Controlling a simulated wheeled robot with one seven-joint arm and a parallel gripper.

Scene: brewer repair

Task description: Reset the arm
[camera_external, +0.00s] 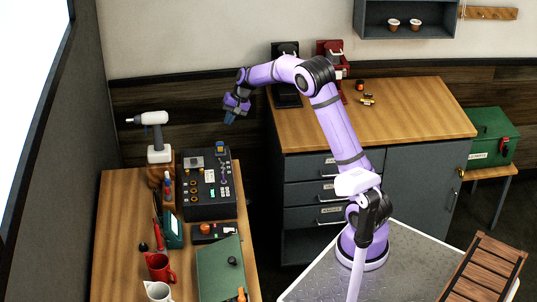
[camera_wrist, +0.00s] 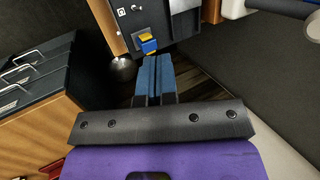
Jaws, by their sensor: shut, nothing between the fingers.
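My purple arm reaches left from its base, bent at the elbow. My gripper (camera_external: 231,117) hangs in the air over the gap between the left workbench and the drawer cabinet, pointing down. In the wrist view my gripper's blue fingers (camera_wrist: 154,75) lie together, with nothing between them. The fingertips appear just below a blue and yellow part (camera_wrist: 148,44) on the dark control box. That part also shows on the control box (camera_external: 206,186) in the external view, below and left of my gripper. I cannot see contact there.
The wooden-topped cabinet (camera_external: 430,115) carries a black and a red brewer (camera_external: 332,60). A green toolbox (camera_external: 492,135) stands at right. Open air surrounds my gripper.

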